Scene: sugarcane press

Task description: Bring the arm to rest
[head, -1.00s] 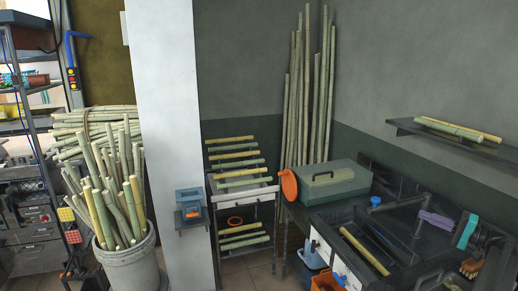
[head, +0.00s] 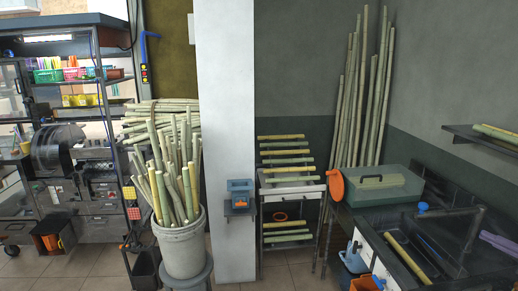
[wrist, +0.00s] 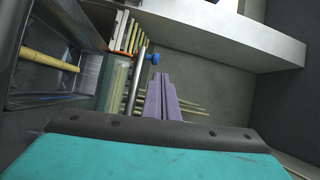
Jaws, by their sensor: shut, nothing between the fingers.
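My gripper (head: 498,242) shows at the right edge of the head view as purple fingers above the dark sink area. The rest of my arm is cut off by the picture edge. In the wrist view the purple fingers (wrist: 160,95) are together, with no object between them. The teal and dark body of my gripper (wrist: 160,150) fills the bottom of that view. The fingers point toward the blue-knobbed tap and the cane poles, apart from both as far as I can tell.
A dark sink (head: 455,232) holds a cane piece (head: 408,257); a green-tinted box (head: 385,187) stands behind it. A wall shelf (head: 482,140) carries canes at right. A cane-filled bucket (head: 182,245), a white pillar (head: 226,130) and a rack (head: 290,190) stand further left. Floor shows between them.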

